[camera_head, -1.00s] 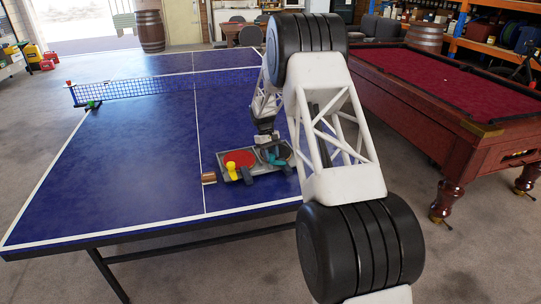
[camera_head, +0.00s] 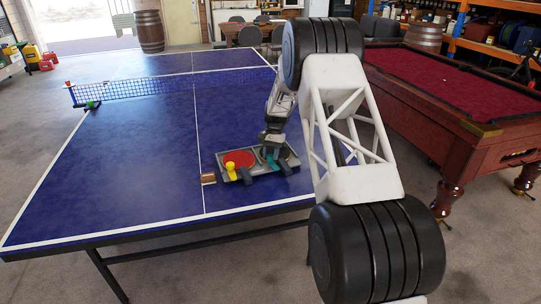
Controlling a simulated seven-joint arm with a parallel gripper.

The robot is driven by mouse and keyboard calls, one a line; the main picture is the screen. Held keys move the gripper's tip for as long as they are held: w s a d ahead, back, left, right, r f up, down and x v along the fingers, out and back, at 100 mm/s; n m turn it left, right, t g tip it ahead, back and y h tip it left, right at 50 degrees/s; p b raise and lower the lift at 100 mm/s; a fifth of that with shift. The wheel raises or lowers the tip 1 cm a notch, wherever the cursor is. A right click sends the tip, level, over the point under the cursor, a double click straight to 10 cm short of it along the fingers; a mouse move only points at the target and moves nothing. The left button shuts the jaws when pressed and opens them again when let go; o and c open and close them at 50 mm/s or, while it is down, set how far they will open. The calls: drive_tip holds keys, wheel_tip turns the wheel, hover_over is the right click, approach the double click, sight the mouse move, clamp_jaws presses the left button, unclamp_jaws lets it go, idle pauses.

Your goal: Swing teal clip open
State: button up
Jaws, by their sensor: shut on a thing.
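The teal clip (camera_head: 271,161) is a small teal piece on the grey tray (camera_head: 245,176), on the near right part of the blue table. My gripper (camera_head: 271,150) points down over the right half of the tray. It is shut on the teal clip, though the fingertips are small and partly hidden at this distance. A red paddle (camera_head: 238,158) and a dark round paddle (camera_head: 289,153) lie in the tray, and a yellow piece (camera_head: 231,170) stands at its front left. How far the clip is turned is too small to tell.
A small brown box (camera_head: 208,179) sits left of the tray on the table tennis table (camera_head: 130,165). The net (camera_head: 150,88) crosses the table farther back. A red-topped pool table (camera_head: 450,90) stands to the right. The table's left half is clear.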

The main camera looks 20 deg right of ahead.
drive_tip(key=shift+r+m, duration=0.1)
drive_tip(key=shift+m, duration=0.5)
drive_tip(key=o, duration=0.9)
drive_tip(key=shift+v, duration=3.85)
drive_tip(key=shift+s+d, duration=0.1)
drive_tip(key=shift+d, duration=0.05)
